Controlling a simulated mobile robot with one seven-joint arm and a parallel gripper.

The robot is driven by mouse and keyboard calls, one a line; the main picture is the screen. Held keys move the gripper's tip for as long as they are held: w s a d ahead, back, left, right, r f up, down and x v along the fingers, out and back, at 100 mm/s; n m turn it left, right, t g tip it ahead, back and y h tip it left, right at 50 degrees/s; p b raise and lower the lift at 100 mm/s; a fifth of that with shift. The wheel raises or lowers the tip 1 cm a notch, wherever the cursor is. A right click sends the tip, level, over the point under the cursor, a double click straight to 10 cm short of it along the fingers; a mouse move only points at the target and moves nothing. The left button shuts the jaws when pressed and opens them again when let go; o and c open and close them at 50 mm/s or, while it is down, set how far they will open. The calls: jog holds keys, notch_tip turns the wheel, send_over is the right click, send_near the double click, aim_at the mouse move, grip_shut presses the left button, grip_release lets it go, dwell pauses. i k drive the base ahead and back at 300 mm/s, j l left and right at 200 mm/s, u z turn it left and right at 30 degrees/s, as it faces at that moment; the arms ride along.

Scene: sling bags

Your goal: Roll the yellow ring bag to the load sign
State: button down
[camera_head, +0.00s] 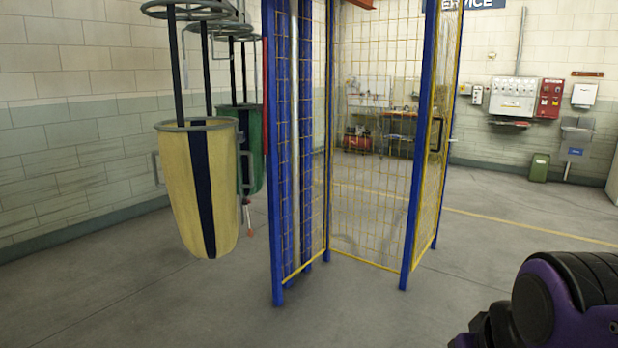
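The yellow ring bag (180,195) hangs at the left from dark straps under a grey overhead ring. It has a dark vertical stripe, a grey rim ring and side handles, and its bottom is clear of the floor. A green bag (256,150) hangs behind it, partly hidden. A sign ending in "ERVICE" (485,3) is cut off at the top; no load sign can be read. A purple and black part of my arm shows at the lower right, well away from the bag. My gripper is not in view.
A blue-framed cage with yellow mesh (375,150) stands just right of the bags. Grey floor (180,310) is open in front. A block wall (60,150) runs along the left. Wall boxes (513,97) and a green bin (539,167) are at the back right.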

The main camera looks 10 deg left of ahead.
aim_at(198, 156)
jog(key=u, duration=0.85)
jog(key=i+u, duration=0.1)
jog(key=i, duration=0.55)
jog(key=i+l+u, duration=0.1)
jog(key=i, duration=0.5)
jog(key=i+l+u, duration=0.1)
jog(key=i, duration=0.55)
jog(key=l, duration=0.1)
